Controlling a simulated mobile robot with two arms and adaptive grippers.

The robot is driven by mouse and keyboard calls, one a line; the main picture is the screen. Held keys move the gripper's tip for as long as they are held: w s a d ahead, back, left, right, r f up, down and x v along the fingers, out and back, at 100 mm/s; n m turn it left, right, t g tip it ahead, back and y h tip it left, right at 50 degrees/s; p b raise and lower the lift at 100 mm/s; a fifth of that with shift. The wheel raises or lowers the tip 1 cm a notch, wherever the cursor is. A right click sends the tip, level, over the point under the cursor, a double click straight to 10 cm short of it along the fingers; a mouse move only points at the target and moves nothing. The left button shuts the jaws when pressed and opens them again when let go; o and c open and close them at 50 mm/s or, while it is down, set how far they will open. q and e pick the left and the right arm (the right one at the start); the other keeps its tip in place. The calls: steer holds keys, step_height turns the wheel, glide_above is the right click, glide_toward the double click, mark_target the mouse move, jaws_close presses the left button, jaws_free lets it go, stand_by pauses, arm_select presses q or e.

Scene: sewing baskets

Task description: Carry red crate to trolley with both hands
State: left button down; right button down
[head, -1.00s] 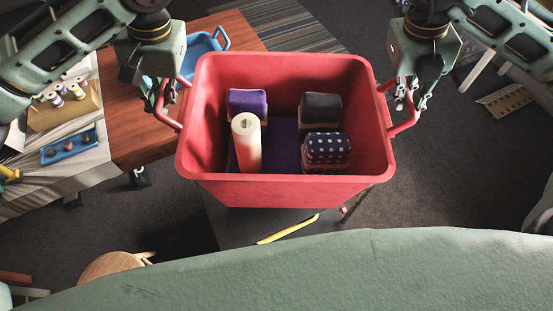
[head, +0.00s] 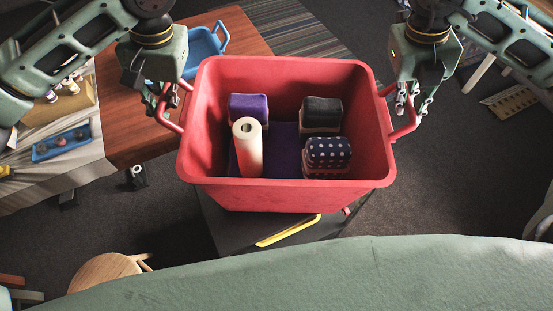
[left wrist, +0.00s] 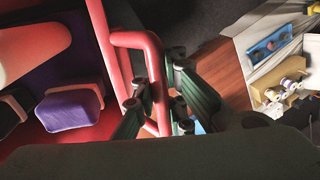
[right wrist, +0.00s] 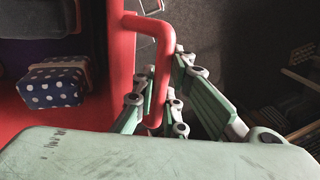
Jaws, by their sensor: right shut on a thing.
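The red crate (head: 285,194) hangs upright in front of me in the head view, between my two grippers. It holds a cream roll, a purple block, a dark block and a dotted block. My left gripper (head: 166,98) is shut around its left handle (left wrist: 157,85). My right gripper (head: 409,103) is shut around its right handle (right wrist: 160,65). A dark flat top with a yellow bar (head: 288,231), apparently the trolley, shows below the crate. The crate hides most of it, and I cannot tell whether they touch.
A wooden table (head: 135,148) with a blue tray (head: 203,48) stands at the left. Beside it is a pale cloth-covered surface (head: 75,172) with a small blue tray (head: 62,144). A round wooden stool (head: 105,270) is at the lower left. Dark floor is open at the right.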

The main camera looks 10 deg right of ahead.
arm_select(q)
steer(key=shift+d+f, duration=0.35)
arm_select(e)
steer(key=shift+w+a+f, duration=0.1)
steer(key=shift+a+f, duration=0.15)
steer(key=shift+f, duration=0.1)
arm_select(q)
steer(key=c, duration=2.2)
jaws_free()
steer(key=shift+s, duration=0.1)
arm_select(e)
steer(key=c, duration=2)
jaws_free()
arm_select(q)
steer(key=o, duration=0.4)
steer(key=shift+a, duration=0.2)
arm_select(e)
steer(key=shift+o, duration=1)
steer(key=shift+d, duration=0.15)
arm_select(q)
steer(key=shift+r, duration=0.15)
arm_select(e)
steer(key=shift+r, duration=0.1)
arm_select(q)
steer(key=v, duration=1.1)
steer(key=shift+r, duration=0.4)
arm_select(e)
steer(key=v, duration=1.1)
steer(key=shift+r, duration=0.4)
